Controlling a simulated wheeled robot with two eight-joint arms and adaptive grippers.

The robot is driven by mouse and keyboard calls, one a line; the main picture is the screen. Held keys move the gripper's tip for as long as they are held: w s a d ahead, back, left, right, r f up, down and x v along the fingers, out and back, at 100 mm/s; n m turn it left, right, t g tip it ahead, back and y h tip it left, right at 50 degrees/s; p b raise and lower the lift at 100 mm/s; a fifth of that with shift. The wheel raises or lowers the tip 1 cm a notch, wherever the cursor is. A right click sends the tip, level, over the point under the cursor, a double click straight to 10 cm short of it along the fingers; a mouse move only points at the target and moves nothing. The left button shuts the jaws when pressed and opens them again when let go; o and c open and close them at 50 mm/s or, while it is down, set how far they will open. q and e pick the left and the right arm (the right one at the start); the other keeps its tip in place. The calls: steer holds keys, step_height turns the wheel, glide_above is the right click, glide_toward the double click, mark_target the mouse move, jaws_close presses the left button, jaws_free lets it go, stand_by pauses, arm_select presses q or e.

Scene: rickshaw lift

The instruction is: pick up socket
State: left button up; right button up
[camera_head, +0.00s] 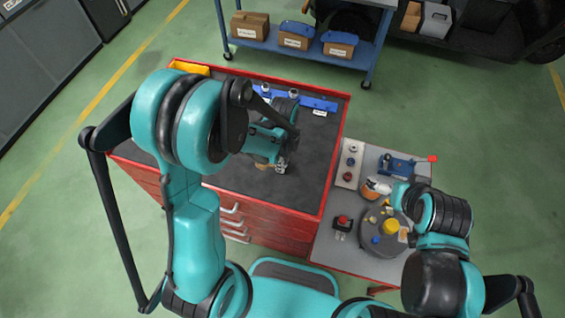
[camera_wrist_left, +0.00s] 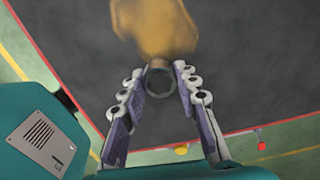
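In the left wrist view, a dark ring-shaped socket (camera_wrist_left: 160,80) sits between the tips of my left gripper (camera_wrist_left: 159,76). Both finger pads appear to touch its sides. In the head view, my left gripper (camera_head: 281,168) is low over the dark top of the red tool chest (camera_head: 318,150), and the socket there is too small to make out. My right gripper's wrist (camera_head: 400,194) is over the grey side table; its fingers are too small to read.
A blurred tan object (camera_wrist_left: 155,28) lies just beyond the left fingertips. A blue rail (camera_head: 318,103) with small metal parts is at the chest's back edge. The grey side table (camera_head: 337,250) holds a round dark tray (camera_head: 372,252), a red button box (camera_head: 342,223) and a blue vise (camera_head: 397,166).

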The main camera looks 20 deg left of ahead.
arm_select(q)
jaws_close()
steer(key=shift+r, duration=0.1)
